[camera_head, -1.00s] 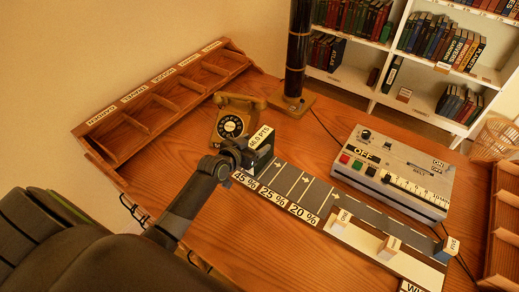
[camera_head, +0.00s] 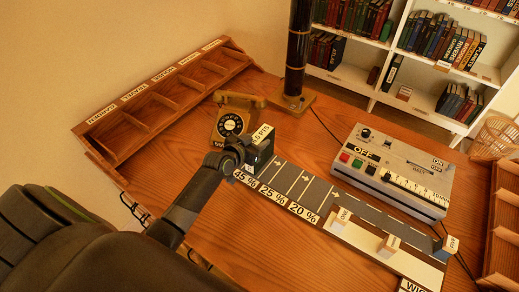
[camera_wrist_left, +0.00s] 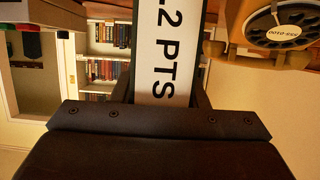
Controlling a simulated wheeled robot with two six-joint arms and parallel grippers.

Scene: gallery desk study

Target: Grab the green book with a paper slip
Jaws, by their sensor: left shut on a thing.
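My left gripper (camera_head: 248,157) is shut on a dark labelled block (camera_head: 263,152) above the left end of the grey lane board. In the left wrist view the block's white label (camera_wrist_left: 168,50) reads "2 PTS" after a cut-off start, and its narrow edges look dark green. I cannot tell whether this block is a book. Several books, some greenish, stand on the white bookcase (camera_head: 402,62) at the back right. I cannot make out a paper slip in any of them. My right gripper is not in view.
A rotary telephone (camera_head: 234,120) stands behind the gripper. A labelled wooden rack (camera_head: 128,140) lies at the left. A grey control box (camera_head: 390,178) stands to the right, beside the lane board (camera_head: 345,203). A black post (camera_head: 297,50) rises at the desk's back edge.

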